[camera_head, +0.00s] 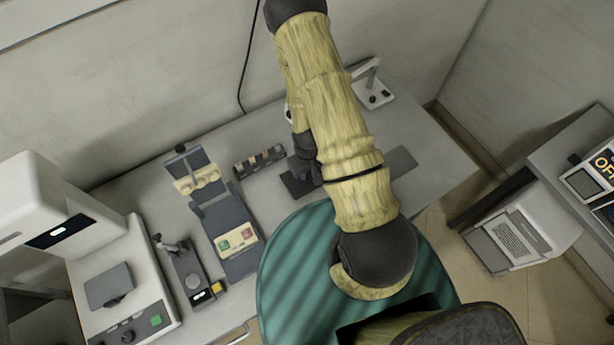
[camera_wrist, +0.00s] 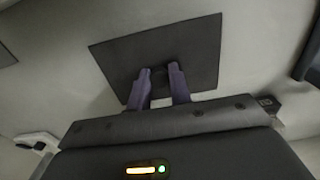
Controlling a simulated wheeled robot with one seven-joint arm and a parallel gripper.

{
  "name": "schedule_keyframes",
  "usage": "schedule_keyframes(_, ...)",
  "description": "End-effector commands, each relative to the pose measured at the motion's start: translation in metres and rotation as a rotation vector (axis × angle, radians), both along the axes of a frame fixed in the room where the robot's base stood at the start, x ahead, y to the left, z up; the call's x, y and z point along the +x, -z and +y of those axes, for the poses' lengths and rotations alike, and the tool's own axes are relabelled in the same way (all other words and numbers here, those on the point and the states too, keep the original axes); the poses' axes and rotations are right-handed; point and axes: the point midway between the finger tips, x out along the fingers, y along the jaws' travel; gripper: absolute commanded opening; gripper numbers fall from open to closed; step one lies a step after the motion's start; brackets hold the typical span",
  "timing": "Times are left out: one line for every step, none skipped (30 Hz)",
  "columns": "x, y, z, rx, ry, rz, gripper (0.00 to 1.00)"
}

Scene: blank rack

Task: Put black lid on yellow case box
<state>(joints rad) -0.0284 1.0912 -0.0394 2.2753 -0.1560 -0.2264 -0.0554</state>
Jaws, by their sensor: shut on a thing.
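In the wrist view, my gripper (camera_wrist: 161,76) has its two purple fingers shut on the small dark knob of a flat black lid (camera_wrist: 200,48). The lid is a thin, roughly square plate beyond the fingertips, against a light grey surface. I cannot tell whether it touches that surface. In the head view, my gripper (camera_head: 302,172) is partly hidden behind my arm, over a dark flat plate (camera_head: 296,187) on the bench. I cannot surely pick out the yellow case box; a pale yellow part (camera_head: 197,180) sits on a dark stand at left.
The grey bench (camera_head: 225,135) runs along the wall. A dark rack (camera_head: 259,162) stands left of my gripper. A panel with red and green buttons (camera_head: 236,241), a small device with a yellow block (camera_head: 217,287) and a large white machine (camera_head: 40,205) stand farther left. A white stand (camera_head: 374,97) is at the back.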

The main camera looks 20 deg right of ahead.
Motion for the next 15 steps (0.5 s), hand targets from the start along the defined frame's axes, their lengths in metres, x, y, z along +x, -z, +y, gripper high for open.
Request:
schedule_keyframes(0.0,-0.008,0.0,0.0,0.0,-0.001,0.0)
schedule_keyframes(0.0,-0.01,0.0,0.0,0.0,-0.001,0.0)
schedule_keyframes(0.0,-0.014,0.0,0.0,0.0,-0.001,0.0)
schedule_keyframes(0.0,-0.016,0.0,0.0,0.0,-0.001,0.0)
schedule_keyframes(0.0,-0.019,0.0,0.0,0.0,-0.001,0.0)
schedule_keyframes(0.0,-0.022,0.0,0.0,0.0,-0.001,0.0)
schedule_keyframes(0.0,-0.024,0.0,0.0,0.0,0.0,0.0)
schedule_keyframes(0.0,-0.027,0.0,0.0,0.0,0.0,0.0)
schedule_keyframes(0.0,-0.03,0.0,0.0,0.0,0.0,0.0)
schedule_keyframes(0.0,-0.032,0.0,0.0,0.0,0.0,0.0)
schedule_keyframes(0.0,-0.035,0.0,0.0,0.0,0.0,0.0)
schedule_keyframes(0.0,-0.038,0.0,0.0,0.0,0.0,0.0)
schedule_keyframes(0.0,-0.04,0.0,0.0,0.0,-0.001,0.0)
schedule_keyframes(0.0,-0.043,0.0,0.0,0.0,-0.001,0.0)
schedule_keyframes(0.001,-0.046,0.0,0.0,0.0,-0.001,0.0)
